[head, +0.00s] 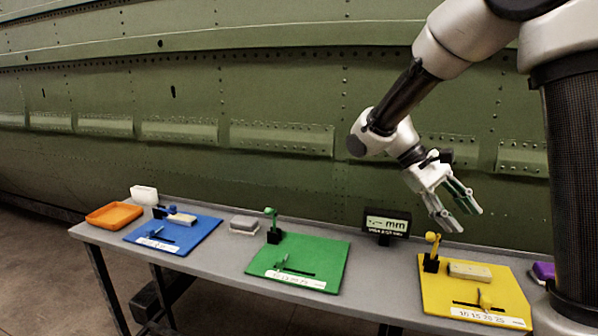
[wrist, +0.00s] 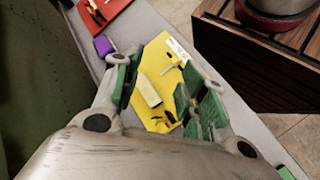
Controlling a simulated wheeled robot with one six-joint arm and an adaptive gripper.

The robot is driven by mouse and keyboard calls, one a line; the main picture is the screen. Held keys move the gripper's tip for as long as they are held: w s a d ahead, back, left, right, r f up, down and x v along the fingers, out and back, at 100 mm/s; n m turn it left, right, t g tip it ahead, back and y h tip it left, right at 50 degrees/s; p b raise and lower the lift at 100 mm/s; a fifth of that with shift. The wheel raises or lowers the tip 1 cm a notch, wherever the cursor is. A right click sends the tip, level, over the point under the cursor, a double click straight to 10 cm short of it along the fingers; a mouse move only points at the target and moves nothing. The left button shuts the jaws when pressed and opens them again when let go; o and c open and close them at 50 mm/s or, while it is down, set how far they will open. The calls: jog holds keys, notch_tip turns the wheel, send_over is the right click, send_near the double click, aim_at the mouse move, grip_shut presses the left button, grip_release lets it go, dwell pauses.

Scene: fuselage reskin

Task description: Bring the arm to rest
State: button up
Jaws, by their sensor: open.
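My gripper (head: 456,208) is open and empty. It hangs above the back edge of the grey table (head: 213,262), between the mm display and the yellow board (head: 447,300). In the wrist view my gripper (wrist: 165,92) shows its two green-padded fingers spread apart, with the yellow board (wrist: 164,60) below and between them. A pale block (wrist: 148,90) lies on that board, clear of the fingers.
A green board (head: 300,258) and a blue board (head: 185,236) lie further left, with an orange tray (head: 114,215). A black mm display (head: 386,223) stands at the back. The green riveted fuselage (head: 270,100) rises behind the table. A purple block (head: 543,270) sits right.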

jog(key=s+d+r+m+t+y, duration=0.1)
jog(key=s+r+t+y, duration=0.1)
jog(key=s+t, duration=0.3)
jog(key=s+d+r+m+t+y, duration=0.1)
jog(key=s+r+t+y, duration=0.2)
jog(key=s, duration=0.6)
jog(key=shift+d+m+t+y, duration=0.35)
jog(key=shift+t+y, duration=0.55)
jog(key=shift+y, duration=0.3)
